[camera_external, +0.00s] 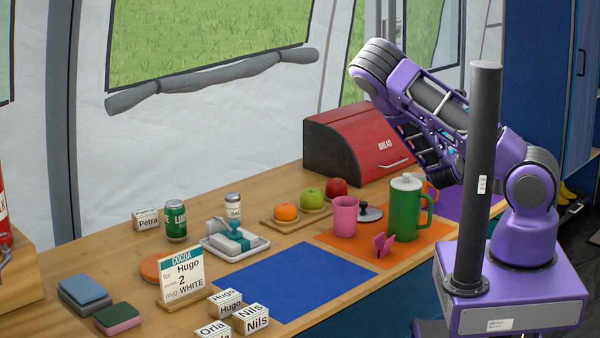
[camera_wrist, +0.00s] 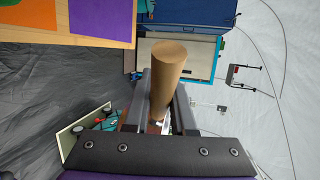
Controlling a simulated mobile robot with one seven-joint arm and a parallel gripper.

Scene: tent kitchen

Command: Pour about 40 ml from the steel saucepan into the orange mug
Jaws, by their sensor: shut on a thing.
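My gripper (camera_wrist: 163,98) is shut on a brown, wood-coloured cylinder (camera_wrist: 168,65) in the wrist view. It looks like a handle, and I take it for the saucepan's. The steel saucepan's body shows in neither view. An orange piece (camera_external: 432,188) shows behind the green lidded jug (camera_external: 407,208) in the external view. It looks like the orange mug, mostly hidden by the jug and close to my arm. Its inside cannot be seen. In the external view my gripper is hidden behind my arm and the dark column.
A red bread box (camera_external: 350,142) stands behind. The blue mat (camera_external: 296,281) is empty. The wrist view shows the purple mat (camera_wrist: 98,15) near the counter's edge.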

